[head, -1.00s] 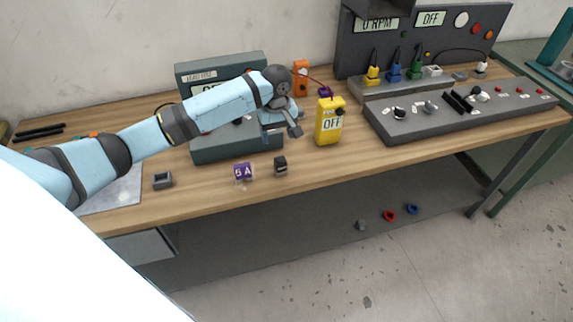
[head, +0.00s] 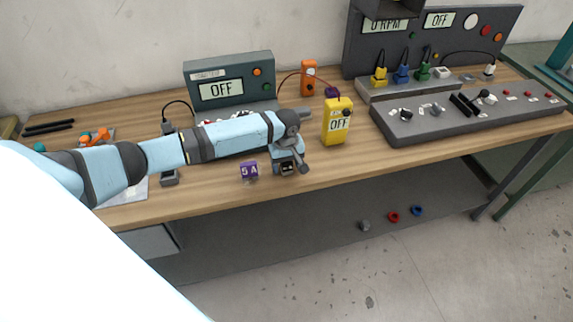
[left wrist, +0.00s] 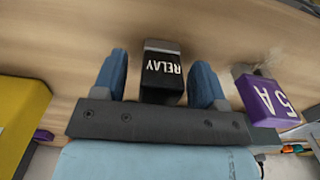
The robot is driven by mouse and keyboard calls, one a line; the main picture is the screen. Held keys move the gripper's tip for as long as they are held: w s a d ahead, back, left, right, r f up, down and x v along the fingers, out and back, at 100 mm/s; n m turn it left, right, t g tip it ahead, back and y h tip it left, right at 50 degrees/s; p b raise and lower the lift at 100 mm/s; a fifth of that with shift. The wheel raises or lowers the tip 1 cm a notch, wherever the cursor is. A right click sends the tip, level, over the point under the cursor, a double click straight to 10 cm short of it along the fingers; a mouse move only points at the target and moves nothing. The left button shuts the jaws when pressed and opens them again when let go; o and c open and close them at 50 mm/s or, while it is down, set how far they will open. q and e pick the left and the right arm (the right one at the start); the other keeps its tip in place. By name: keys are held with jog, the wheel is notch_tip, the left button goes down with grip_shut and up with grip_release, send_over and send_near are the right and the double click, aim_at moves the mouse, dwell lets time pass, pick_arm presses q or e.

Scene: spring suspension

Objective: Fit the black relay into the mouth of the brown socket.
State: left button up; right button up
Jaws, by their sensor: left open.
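The black relay (left wrist: 162,75), with white RELAY lettering and a grey end, lies between the two blue fingers of my left gripper (left wrist: 160,60) in the left wrist view. The fingers are open, with a gap on each side of the relay. In the head view my left gripper (head: 293,164) is low over the front of the bench, and the relay (head: 287,170) shows partly beneath it. I cannot make out a brown socket in either view. A small grey open-topped block (head: 170,178) stands further left, partly behind my arm. My right gripper is not in view.
A purple 5 A block (head: 249,170) stands just left of the gripper. A yellow meter (head: 337,122) stands to the right. Behind my arm is a grey instrument (head: 230,72) reading OFF. A sloped control panel (head: 465,117) fills the right. The bench front (head: 365,165) is clear.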

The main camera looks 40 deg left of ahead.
pick_arm(q)
jog(key=shift+c, duration=0.5)
jog(key=c, duration=0.9)
